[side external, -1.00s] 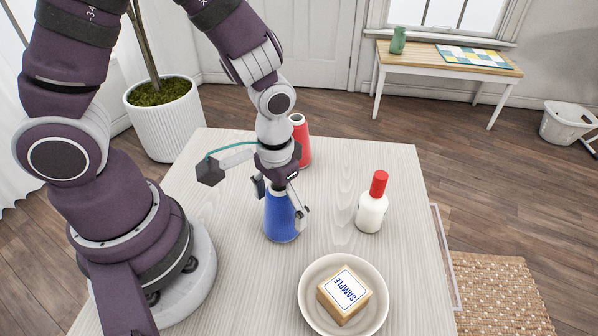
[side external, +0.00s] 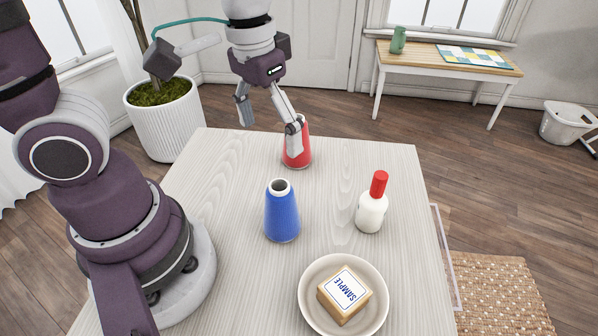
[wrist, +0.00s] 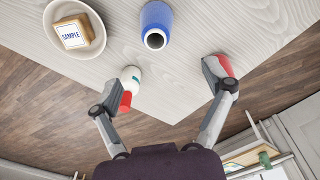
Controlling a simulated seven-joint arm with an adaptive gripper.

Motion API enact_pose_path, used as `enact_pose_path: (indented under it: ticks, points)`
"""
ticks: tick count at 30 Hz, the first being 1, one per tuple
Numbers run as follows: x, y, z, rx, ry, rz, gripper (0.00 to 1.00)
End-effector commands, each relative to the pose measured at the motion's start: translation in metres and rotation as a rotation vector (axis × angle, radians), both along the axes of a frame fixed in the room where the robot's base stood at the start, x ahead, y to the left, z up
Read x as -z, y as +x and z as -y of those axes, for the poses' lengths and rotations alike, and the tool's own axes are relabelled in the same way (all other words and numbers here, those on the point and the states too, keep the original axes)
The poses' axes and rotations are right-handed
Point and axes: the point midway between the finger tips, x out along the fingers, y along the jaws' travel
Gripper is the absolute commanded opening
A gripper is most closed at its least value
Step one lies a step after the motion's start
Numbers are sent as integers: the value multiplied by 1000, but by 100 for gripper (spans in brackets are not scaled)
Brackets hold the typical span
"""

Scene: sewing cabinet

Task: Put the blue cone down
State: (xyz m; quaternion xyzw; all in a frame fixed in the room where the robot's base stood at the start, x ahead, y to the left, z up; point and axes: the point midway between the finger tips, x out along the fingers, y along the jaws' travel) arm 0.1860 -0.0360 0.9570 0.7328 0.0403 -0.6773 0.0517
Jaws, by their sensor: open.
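The blue cone (side external: 281,214) stands upright on the pale wooden table (side external: 220,215), with its open top showing. It also shows in the wrist view (wrist: 156,20), apart from my fingers. My gripper (side external: 268,119) is open and empty, raised above the table behind the blue cone. In the wrist view my gripper (wrist: 162,98) has its two fingers spread wide. One finger partly covers the red cone (side external: 304,148) in the side view.
A white bottle with a red cap (side external: 371,210) stands right of the blue cone. A bowl (side external: 310,305) holding a block labelled SAMPLE (side external: 345,295) is at the front. The table between the blue cone and the bottle is clear.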

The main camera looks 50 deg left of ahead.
Motion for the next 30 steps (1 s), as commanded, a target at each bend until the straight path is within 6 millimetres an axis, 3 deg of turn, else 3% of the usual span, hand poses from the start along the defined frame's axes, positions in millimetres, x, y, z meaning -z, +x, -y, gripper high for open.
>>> enact_pose_path:
  ticks: [6, 11, 24, 30]
  points:
    - [-30, -15, -27, 82, 14, 303, 81]
    - [-37, -21, -35, 119, 46, 408, 84]
    - [-35, -20, -36, 144, 50, 393, 84]
    - [-4, -3, -40, 459, -25, 157, 84]
